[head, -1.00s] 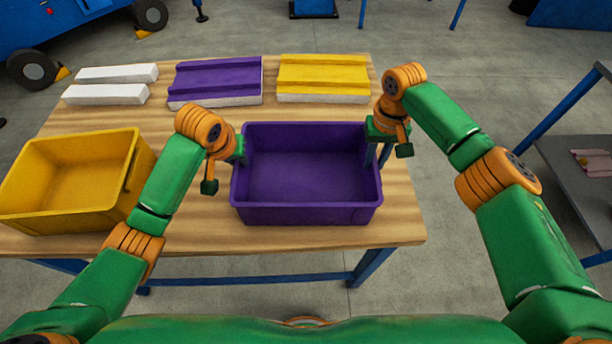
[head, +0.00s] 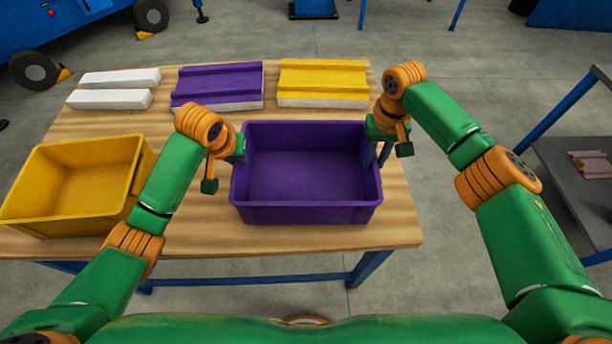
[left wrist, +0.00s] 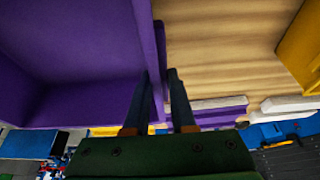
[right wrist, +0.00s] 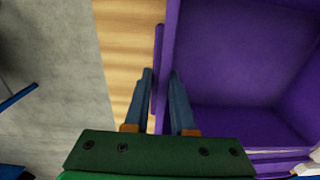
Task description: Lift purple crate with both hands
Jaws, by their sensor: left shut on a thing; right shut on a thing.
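The purple crate (head: 308,214) is empty and level in the middle of the head view, over the wooden table. My left gripper (head: 241,150) is shut on its left wall; in the left wrist view the fingers (left wrist: 160,76) straddle the crate's rim (left wrist: 158,50). My right gripper (head: 371,152) is shut on its right wall; in the right wrist view the fingers (right wrist: 163,74) sit on either side of the wall (right wrist: 172,40). The crate appears slightly raised, but the gap under it is hidden.
A yellow crate (head: 28,219) stands left on the wooden table (head: 400,225). Behind lie white bars (head: 110,98), a purple panel (head: 217,84) and a yellow panel (head: 322,82). A grey shelf (head: 572,175) stands at the right, apart from the table.

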